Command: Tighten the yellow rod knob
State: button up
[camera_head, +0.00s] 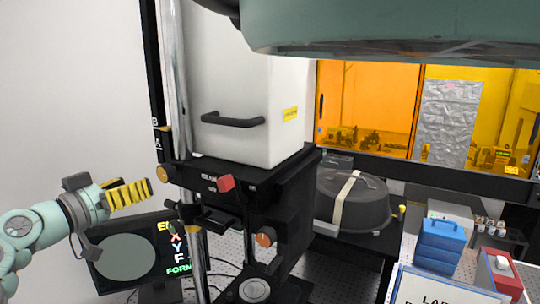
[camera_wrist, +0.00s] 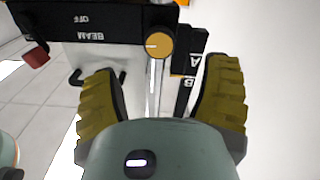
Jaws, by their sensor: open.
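The yellow rod knob (camera_head: 165,173) is a small round knob at the left end of the black bracket, beside the silver vertical rod (camera_head: 178,80). In the wrist view the knob (camera_wrist: 159,45) shows face-on, with a pale line on its face, at the upper middle. My gripper (camera_head: 148,190) is left of the knob in the head view, with yellow ribbed fingers. In the wrist view my gripper (camera_wrist: 163,68) is open and empty. The knob appears between and beyond its fingertips, apparently without contact.
A red knob (camera_head: 226,183) sits on the black front labelled BEAM and OFF. An orange knob (camera_head: 266,237) is lower down. The white housing (camera_head: 250,90) has a black handle (camera_head: 232,120). A monitor (camera_head: 125,257) stands below my gripper. Bare wall lies to the left.

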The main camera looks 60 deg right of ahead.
aim_at(162, 174)
jog(key=d+p, duration=0.1)
jog(key=d, duration=0.1)
jog(key=d+p, duration=0.2)
jog(key=d, duration=0.1)
jog(key=shift+w+d+r+p, duration=0.1)
jog(key=shift+d+r+p, duration=0.15)
jog(key=shift+d+p, duration=0.05)
jog(key=shift+w+d+f+p, duration=0.15)
jog(key=shift+d+p, duration=0.3)
jog(key=shift+d, duration=0.5)
jog(key=shift+f, duration=0.1)
jog(key=shift+c, duration=0.4)
jog(key=shift+a, duration=0.1)
jog(key=c, duration=1.1)
jog(key=shift+c, duration=0.2)
